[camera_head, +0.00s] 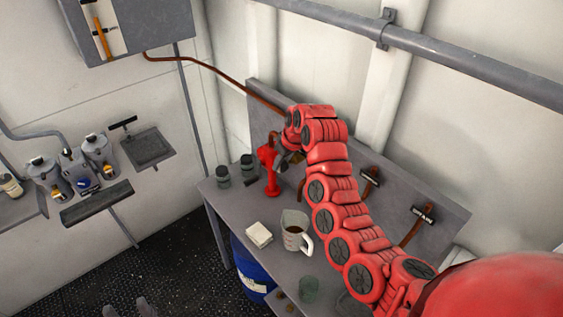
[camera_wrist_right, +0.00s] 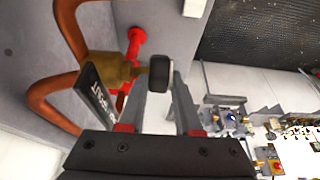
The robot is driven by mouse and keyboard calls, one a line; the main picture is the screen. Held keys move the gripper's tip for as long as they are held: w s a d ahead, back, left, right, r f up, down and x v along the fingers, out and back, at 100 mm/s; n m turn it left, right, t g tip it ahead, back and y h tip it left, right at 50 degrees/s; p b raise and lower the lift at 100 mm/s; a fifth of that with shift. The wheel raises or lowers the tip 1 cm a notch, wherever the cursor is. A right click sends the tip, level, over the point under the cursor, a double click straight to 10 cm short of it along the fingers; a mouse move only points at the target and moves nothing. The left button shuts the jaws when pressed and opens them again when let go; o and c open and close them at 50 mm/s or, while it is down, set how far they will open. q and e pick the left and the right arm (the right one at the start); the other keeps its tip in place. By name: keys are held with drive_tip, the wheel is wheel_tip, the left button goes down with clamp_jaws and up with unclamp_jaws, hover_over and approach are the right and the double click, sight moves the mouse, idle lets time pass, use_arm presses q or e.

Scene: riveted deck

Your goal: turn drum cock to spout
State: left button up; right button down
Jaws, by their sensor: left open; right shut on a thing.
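In the right wrist view a brass cock (camera_wrist_right: 122,70) joins copper pipes and a red fitting (camera_wrist_right: 135,42). My right gripper (camera_wrist_right: 160,92) is shut on this knob. A black tag (camera_wrist_right: 98,92), apparently lettered SPOUT, hangs beside the cock. In the head view my red right arm reaches to the grey back panel (camera_head: 440,205); its gripper (camera_head: 290,158) is mostly hidden by the arm. My left gripper (camera_head: 130,309) is open and empty at the bottom edge, only partly visible.
The grey bench (camera_head: 265,277) carries a red pump-like fixture (camera_head: 269,168), dark jars (camera_head: 222,176), a white block (camera_head: 258,234) and a jug of dark liquid (camera_head: 295,240). A blue drum (camera_head: 250,278) stands below. A shelf with canisters (camera_head: 98,150) is at left.

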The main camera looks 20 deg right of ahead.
drive_tip(key=shift+a+f+g+h+b, duration=0.1)
drive_tip(key=shift+f+g+h+b, duration=0.2)
drive_tip(key=shift+g+b, duration=0.55)
drive_tip(key=shift+w+f+g+h+b, duration=0.1)
drive_tip(key=shift+g+h+b, duration=0.3)
drive_tip(key=shift+b, duration=0.4)
drive_tip(key=shift+w+g, duration=0.1)
drive_tip(key=shift+g, duration=0.35)
drive_tip(key=shift+w+r+g+b, duration=0.1)
drive_tip(key=shift+r+g+b, duration=0.2)
drive_tip(key=shift+b, duration=0.1)
drive_tip(key=shift+w+r, duration=0.1)
drive_tip(key=c, duration=0.8)
unclamp_jaws()
drive_tip(key=shift+c, duration=0.2)
drive_tip(key=shift+o, duration=1.2)
